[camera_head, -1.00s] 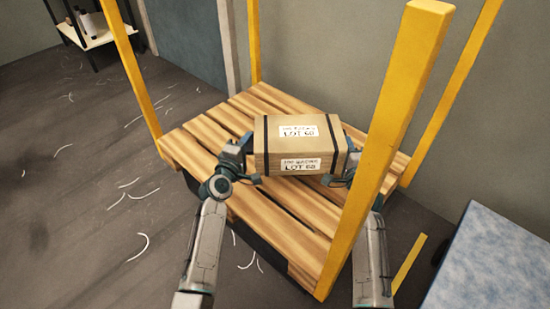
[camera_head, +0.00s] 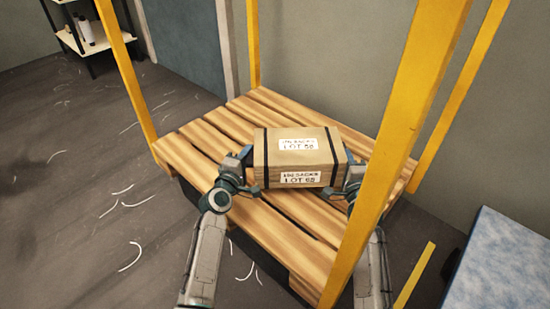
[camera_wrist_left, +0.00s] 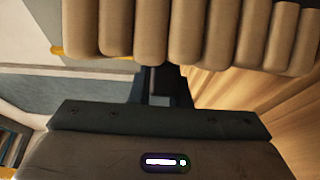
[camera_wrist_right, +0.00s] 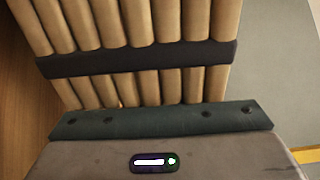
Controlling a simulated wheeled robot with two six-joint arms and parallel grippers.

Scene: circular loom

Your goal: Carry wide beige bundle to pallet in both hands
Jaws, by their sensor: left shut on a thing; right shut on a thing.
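The wide beige bundle (camera_head: 270,160) has two dark straps and white labels on its top and front. It is over the slatted wooden pallet (camera_head: 200,150); I cannot tell whether it touches the slats. My left gripper (camera_head: 247,172) is shut on its left end, and my right gripper (camera_head: 350,180) is shut on its right end, partly hidden by a yellow post. Folded beige layers of the bundle fill the top of the left wrist view (camera_wrist_left: 200,30). In the right wrist view the layers (camera_wrist_right: 130,30) show with a dark strap across them.
Yellow posts stand at the pallet's corners; the near right post (camera_head: 400,150) rises close to my right arm. A blue-topped surface (camera_head: 505,265) is at the lower right. A shelf (camera_head: 90,38) with bottles stands at the back left. Pallet slats left of and before the bundle are bare.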

